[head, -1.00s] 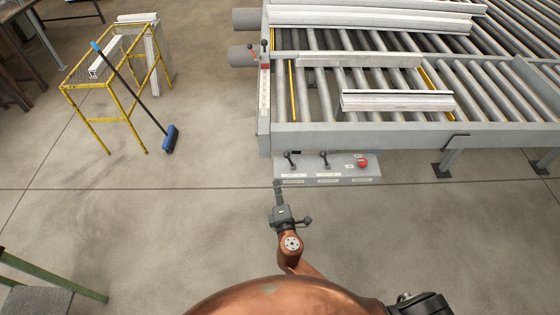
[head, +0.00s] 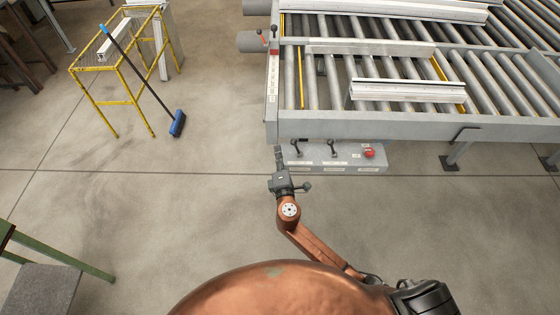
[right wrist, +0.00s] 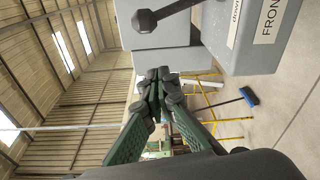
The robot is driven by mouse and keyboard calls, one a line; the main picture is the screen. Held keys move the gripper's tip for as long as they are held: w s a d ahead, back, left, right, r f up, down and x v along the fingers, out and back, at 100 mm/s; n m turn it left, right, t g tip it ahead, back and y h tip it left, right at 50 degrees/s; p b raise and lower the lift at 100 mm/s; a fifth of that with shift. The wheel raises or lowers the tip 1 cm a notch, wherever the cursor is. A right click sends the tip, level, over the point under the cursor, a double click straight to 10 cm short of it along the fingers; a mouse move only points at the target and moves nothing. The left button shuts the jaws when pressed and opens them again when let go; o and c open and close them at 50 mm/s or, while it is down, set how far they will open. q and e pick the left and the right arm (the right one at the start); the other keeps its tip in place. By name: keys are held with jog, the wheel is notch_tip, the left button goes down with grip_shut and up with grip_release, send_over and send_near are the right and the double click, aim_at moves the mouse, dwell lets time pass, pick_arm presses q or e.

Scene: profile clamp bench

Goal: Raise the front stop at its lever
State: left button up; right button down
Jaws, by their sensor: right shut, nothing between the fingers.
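The control box (head: 345,163) hangs on the front side of the roller table and carries two black levers. The left lever (head: 297,147) stands near the box's left end and the other lever (head: 333,147) is to its right. In the right wrist view a black ball-ended lever (right wrist: 160,14) rises beside a label reading "FRONT" (right wrist: 269,22). My right gripper (head: 279,152) is shut and empty, just left of the left lever and apart from it. Its closed green fingers (right wrist: 160,82) show below the lever knob in the right wrist view. My left gripper is not in view.
A red button (head: 369,152) sits at the box's right end. Two more levers (head: 268,42) stand at the table's left edge. White profiles (head: 408,90) lie on the rollers. A yellow frame (head: 120,75) and a blue broom (head: 177,123) stand left; floor between is clear.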

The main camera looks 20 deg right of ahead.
jog(key=d, duration=0.1)
jog(key=w+d, duration=0.1)
jog(key=d+p, duration=0.1)
jog(key=shift+w+d+r, duration=0.15)
jog(key=shift+d+r, duration=0.15)
jog(key=shift+r, duration=0.05)
jog(key=shift+d, duration=0.2)
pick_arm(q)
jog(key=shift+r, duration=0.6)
